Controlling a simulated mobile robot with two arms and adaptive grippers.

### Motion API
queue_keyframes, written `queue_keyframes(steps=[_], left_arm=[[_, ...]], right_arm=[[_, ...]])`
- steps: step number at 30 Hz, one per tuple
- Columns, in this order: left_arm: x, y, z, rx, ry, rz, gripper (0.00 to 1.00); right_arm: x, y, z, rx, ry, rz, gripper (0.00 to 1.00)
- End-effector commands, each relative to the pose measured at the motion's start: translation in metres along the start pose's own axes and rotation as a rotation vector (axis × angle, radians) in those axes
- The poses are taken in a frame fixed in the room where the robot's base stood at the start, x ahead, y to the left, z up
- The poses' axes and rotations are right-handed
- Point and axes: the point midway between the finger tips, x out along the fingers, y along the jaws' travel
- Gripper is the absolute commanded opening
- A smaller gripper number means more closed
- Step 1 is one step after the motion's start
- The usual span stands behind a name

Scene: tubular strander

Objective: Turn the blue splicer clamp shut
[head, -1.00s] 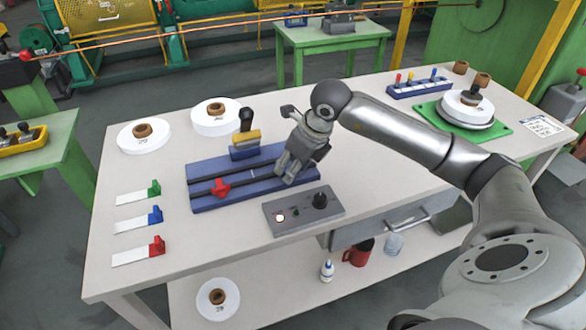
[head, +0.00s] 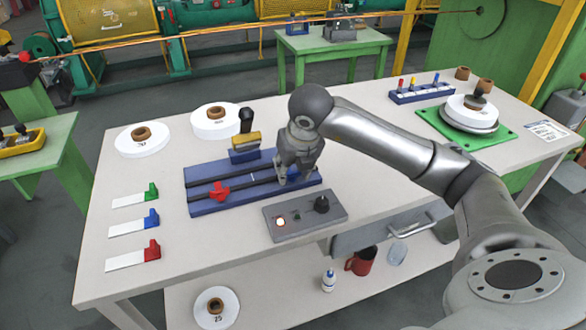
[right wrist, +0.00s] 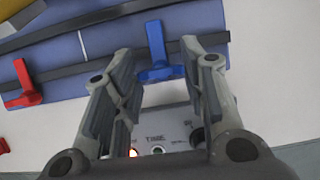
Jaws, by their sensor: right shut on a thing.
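The blue splicer clamp (right wrist: 157,50) lies between the two fingers of my right gripper (right wrist: 163,60) in the right wrist view. Its lever points up in that picture. In the head view the clamp is hidden behind the gripper (head: 293,178), which points down over the right end of the blue splicer (head: 206,204). My right gripper is shut on the clamp, although a gap shows beside it in the wrist view. The red clamp (head: 218,191) sits on the left part of the splicer and also shows in the wrist view (right wrist: 22,86). My left gripper is not in view.
A grey control box (head: 270,229) with a lit button and black knob stands just in front of the splicer. A black-handled tool (head: 246,140) stands behind it. Green, blue and red tabs (head: 150,218) lie left. White spools (head: 143,140) stand at the back.

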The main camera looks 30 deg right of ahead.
Motion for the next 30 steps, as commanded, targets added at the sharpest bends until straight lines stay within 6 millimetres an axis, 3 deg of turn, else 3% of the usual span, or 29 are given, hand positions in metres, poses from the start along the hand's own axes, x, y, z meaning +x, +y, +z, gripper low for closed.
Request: queue_keyframes(steps=[11, 12, 16, 26, 30], left_arm=[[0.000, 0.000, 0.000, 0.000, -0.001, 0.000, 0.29], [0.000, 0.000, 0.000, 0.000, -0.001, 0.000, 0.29], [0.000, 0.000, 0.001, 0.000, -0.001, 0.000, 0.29], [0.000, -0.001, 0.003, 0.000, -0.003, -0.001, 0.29], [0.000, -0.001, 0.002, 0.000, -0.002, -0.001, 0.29]], right_arm=[[0.000, 0.000, 0.001, 0.007, -0.001, -0.002, 0.15], [0.000, 0.000, 0.001, 0.007, -0.001, -0.002, 0.43], [0.000, 0.000, 0.001, 0.006, -0.001, -0.002, 0.60], [-0.001, 0.000, 0.000, 0.004, -0.001, -0.001, 0.61], [-0.013, 0.000, 0.002, 0.005, -0.003, 0.001, 0.61]])
